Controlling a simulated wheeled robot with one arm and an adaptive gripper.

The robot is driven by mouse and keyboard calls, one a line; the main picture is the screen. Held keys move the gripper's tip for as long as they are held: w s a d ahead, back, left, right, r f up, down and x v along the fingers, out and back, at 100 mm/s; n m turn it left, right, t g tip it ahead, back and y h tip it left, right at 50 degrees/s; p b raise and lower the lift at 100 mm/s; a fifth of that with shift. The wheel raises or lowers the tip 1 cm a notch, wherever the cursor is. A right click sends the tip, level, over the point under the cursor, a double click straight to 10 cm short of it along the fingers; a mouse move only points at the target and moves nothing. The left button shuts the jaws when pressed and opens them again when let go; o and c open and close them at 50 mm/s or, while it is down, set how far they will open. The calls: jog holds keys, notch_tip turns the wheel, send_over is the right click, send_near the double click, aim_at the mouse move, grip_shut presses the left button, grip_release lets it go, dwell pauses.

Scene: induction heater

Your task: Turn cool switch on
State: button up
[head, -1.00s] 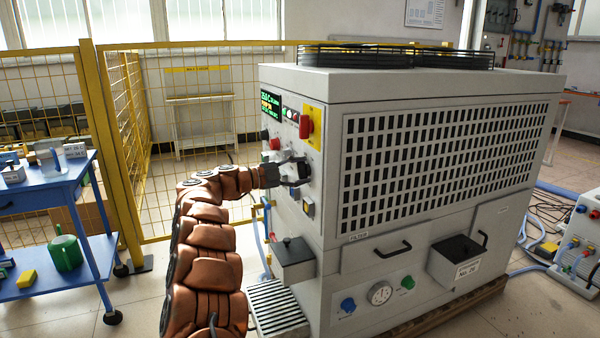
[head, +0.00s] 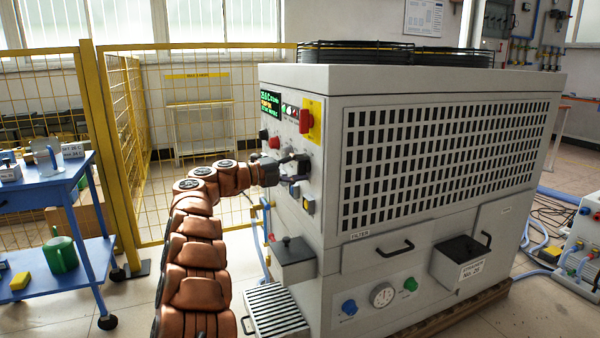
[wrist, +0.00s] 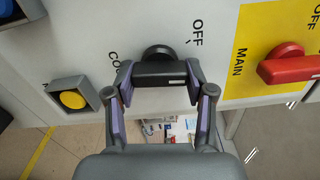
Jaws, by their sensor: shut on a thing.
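The cool switch (wrist: 160,72) is a black rotary handle on the grey panel, with a small white mark near one end. It lies level across the wrist view, between a partly covered label starting "CO" and the word "OFF". My gripper (wrist: 161,84) has its purple-padded fingers closed on the two ends of this handle. In the head view my gripper (head: 290,168) is at the machine's left control face and hides most of the handle.
A red main switch (wrist: 290,68) on a yellow plate sits to the right in the wrist view, and a yellow button (wrist: 72,99) to the left. In the head view a lidded grey box (head: 293,262) juts out below my gripper. A yellow fence (head: 115,150) stands behind.

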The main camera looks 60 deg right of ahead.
jog(key=shift+m, duration=0.3)
jog(key=o, duration=1.2)
jog(key=shift+c, duration=0.2)
jog(key=shift+w+a, duration=0.1)
jog(key=v, duration=1.1)
jog(key=shift+w+a, duration=0.2)
jog(key=shift+a, duration=0.1)
